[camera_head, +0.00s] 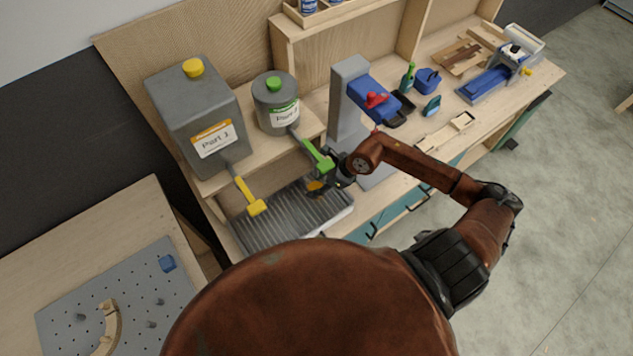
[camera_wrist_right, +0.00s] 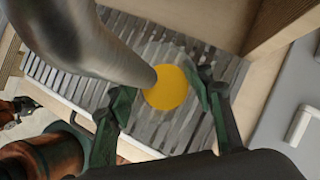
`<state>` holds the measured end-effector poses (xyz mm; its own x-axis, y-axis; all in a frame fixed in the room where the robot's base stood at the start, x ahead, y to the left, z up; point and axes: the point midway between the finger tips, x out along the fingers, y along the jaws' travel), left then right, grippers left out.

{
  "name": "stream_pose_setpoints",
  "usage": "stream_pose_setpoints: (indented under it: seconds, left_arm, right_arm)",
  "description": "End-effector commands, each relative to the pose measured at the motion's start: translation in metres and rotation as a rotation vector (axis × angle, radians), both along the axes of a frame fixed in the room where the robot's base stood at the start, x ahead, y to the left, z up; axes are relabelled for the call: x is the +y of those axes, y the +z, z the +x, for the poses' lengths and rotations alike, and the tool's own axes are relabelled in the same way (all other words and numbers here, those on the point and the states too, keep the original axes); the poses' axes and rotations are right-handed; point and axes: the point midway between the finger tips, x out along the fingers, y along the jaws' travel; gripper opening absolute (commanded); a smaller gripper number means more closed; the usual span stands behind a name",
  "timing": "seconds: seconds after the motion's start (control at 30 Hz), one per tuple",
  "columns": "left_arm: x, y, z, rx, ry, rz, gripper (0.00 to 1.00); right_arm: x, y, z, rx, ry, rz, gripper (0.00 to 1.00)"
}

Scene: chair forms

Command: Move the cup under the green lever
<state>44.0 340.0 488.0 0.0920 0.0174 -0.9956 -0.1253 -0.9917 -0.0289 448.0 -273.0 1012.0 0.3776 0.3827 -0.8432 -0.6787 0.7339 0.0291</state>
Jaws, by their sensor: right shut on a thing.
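The cup (camera_head: 315,187) shows in the head view as a small yellow-orange patch at my right gripper (camera_head: 328,180), over the ribbed tray's back right part. In the right wrist view the yellow round of the cup (camera_wrist_right: 167,88) lies between the two green fingers of the gripper (camera_wrist_right: 163,93), which is shut on it. The cup's walls look clear and are hard to make out. The green lever (camera_head: 320,158) hangs from the "Part 2" container (camera_head: 276,105), just above and beside the gripper. A grey pipe (camera_wrist_right: 85,40) passes close by the cup. My left gripper is out of view.
The ribbed grey tray (camera_head: 272,222) lies below the levers. The yellow lever (camera_head: 251,200) hangs from the "Part 1" container (camera_head: 197,110) to the left. A grey stand with a blue press (camera_head: 373,95) stands right of the green lever, close to my right arm.

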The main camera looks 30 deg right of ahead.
Motion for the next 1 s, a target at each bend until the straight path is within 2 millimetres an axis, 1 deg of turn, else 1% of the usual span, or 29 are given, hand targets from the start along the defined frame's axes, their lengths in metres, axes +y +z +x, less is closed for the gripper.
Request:
stream_pose_setpoints:
  seconds: [0.3, 0.33, 0.57, 0.87, 1.0]
  left_arm:
    - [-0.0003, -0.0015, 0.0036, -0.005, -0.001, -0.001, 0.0]
    - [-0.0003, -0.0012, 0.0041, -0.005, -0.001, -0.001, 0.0]
    - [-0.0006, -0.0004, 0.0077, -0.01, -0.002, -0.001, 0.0]
    - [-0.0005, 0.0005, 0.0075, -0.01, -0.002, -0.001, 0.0]
    - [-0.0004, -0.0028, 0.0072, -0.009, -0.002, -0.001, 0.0]
  right_arm:
    - [-0.0002, -0.002, 0.0009, -0.004, 0.001, 0.0, 0.33]
    - [-0.0003, -0.0022, 0.0007, -0.003, 0.001, 0.0, 0.48]
    - [-0.0003, -0.0015, 0.0007, -0.004, 0.001, 0.001, 0.64]
    - [-0.0003, -0.0005, 0.0007, -0.004, 0.001, 0.001, 0.65]
    - [-0.0052, 0.0071, -0.0028, -0.005, 0.001, -0.001, 0.65]
